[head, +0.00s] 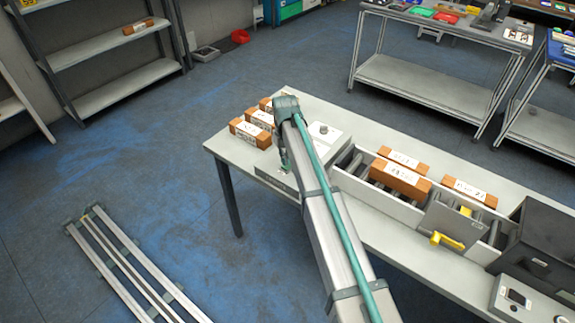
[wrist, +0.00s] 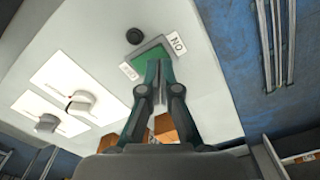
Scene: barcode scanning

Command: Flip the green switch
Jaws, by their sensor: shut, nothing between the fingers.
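The green switch (wrist: 149,58) sits on a pale control box, between a label reading ON and a second label I cannot read clearly. In the wrist view, my gripper (wrist: 159,64) is shut and empty. Its fingertips overlap the lower right part of the switch; I cannot tell whether they touch it. In the head view, the control box (head: 277,179) is at the left part of the table, and my arm hides the switch. My gripper (head: 286,160) hangs down at the box and is mostly hidden.
A black round button (wrist: 134,35) is beside the switch. Two white panels with knobs (wrist: 78,104) are also on the box. Orange-brown boxes (head: 250,132) stand behind the control box. More lie in a grey conveyor tray (head: 400,178) with a yellow handle (head: 446,241).

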